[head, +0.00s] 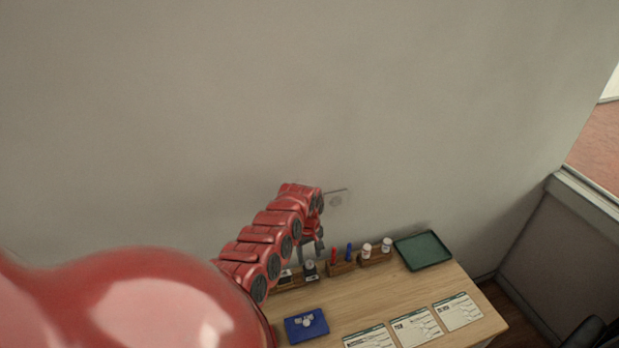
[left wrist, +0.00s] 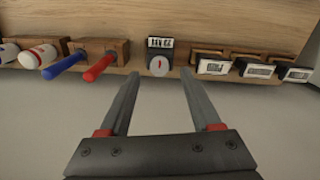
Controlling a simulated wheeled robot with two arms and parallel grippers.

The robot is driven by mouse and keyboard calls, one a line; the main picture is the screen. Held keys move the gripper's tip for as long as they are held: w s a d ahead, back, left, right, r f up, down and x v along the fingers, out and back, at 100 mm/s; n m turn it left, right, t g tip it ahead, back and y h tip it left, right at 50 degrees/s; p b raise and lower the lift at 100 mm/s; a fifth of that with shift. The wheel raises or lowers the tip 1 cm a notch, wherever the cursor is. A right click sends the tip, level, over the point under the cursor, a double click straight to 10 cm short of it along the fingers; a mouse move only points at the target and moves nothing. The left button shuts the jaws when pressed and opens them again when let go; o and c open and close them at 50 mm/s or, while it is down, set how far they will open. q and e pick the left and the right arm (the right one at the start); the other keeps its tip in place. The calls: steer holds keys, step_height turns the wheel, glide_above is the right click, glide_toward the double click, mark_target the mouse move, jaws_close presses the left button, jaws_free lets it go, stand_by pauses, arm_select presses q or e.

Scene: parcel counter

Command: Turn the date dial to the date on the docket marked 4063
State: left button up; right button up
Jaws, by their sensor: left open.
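The date dial (left wrist: 159,66) is a pale round disc with a red mark, on a dark block with a white label strip, in the left wrist view. In the head view the dial (head: 309,266) stands at the back of the counter. My left gripper (left wrist: 160,76) is open and empty, its two fingers pointing at the dial with one tip to each side. In the head view the left gripper (head: 313,251) is above the back edge. Three dockets, left (head: 369,339), middle (head: 416,328) and right (head: 458,311), lie at the front; their writing is too small to read.
Stamps (left wrist: 213,67) with white labels sit in a rack beside the dial. A red marker (head: 334,256), a blue marker (head: 349,252) and white bottles (head: 386,245) stand in wooden holders. A green tray (head: 424,262) is at the back right. A blue box (head: 293,333) lies in front.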

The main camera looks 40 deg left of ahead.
mark_target(310, 263)
arm_select(q)
steer(key=shift+w+f+b, duration=0.1)
steer(key=shift+f+b, duration=0.3)
steer(key=shift+f, duration=1.4)
jaws_close()
